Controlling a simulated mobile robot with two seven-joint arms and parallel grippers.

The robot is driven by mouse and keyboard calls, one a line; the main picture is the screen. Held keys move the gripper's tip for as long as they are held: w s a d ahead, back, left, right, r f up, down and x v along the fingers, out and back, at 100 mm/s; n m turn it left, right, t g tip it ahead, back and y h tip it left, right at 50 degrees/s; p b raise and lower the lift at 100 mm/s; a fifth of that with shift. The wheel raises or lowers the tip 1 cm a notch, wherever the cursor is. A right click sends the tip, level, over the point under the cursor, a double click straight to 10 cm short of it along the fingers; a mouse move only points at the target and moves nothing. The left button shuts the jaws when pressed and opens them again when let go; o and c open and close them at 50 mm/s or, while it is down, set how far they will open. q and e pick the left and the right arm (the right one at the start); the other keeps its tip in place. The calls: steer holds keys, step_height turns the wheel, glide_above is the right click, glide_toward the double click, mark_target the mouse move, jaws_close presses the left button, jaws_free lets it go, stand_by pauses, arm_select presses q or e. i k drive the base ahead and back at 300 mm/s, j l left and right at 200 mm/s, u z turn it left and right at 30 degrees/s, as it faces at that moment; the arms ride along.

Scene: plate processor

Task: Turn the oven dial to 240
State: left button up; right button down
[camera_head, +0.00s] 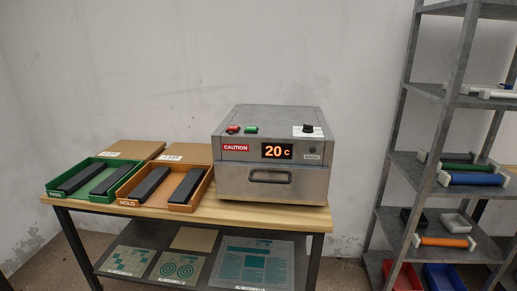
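The grey metal oven (228,185) stands on the right part of the wooden table. Its black dial (308,128) sits on a white plate at the top right of the oven. The orange display (277,151) on its front reads 20 C. The drawer-like front with a dark handle (270,176) looks shut. A red button (233,129) and a green button (251,130) are at the top left of the oven. The dial's exact pointer direction is too small to tell. Neither of my grippers is in view.
A green PASS tray (56,193) and an orange HOLD tray (207,185) with dark bars stand left of the oven on the wooden table (300,217). A grey shelf rack (440,110) with several coloured parts stands at the right. Floor shows between table and rack.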

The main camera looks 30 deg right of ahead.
mark_target(308, 128)
steer(key=z, duration=1.35)
steer(key=i+l+z, duration=0.25)
steer(key=i+j, duration=0.05)
steer(key=j, duration=0.05)
